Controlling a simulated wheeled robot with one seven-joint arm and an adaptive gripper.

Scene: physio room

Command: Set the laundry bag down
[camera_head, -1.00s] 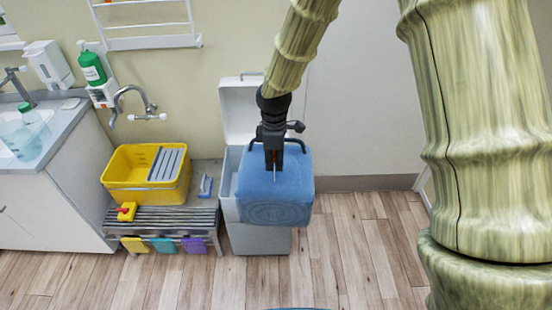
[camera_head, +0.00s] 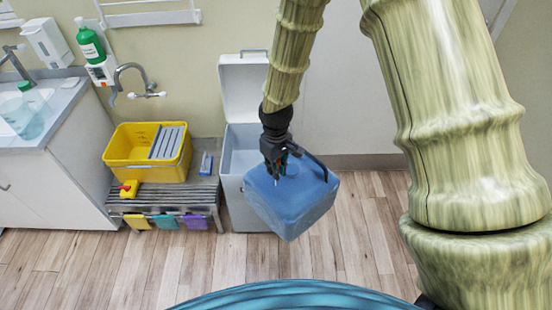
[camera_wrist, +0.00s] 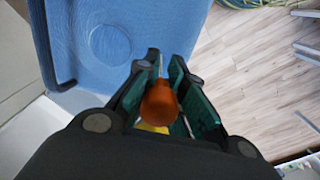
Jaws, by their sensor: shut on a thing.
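The blue laundry bag (camera_head: 290,205) is a boxy soft block, tilted and turned, in front of and to the right of the white bin. My gripper (camera_head: 274,176) is at the bag's top, shut on it. In the wrist view my gripper (camera_wrist: 163,78) has an orange rounded piece (camera_wrist: 160,103) between its fingers. I cannot tell whether that piece belongs to the bag. The bag (camera_wrist: 110,40) fills the upper left there. Its underside appears to be clear of the floor.
A white bin (camera_head: 234,170) with its lid raised stands by the wall. Left of it, a slatted metal bench (camera_head: 165,200) holds a yellow tub (camera_head: 130,150). A white cabinet (camera_head: 60,185) is further left. The wooden floor (camera_head: 355,230) right of the bag is clear.

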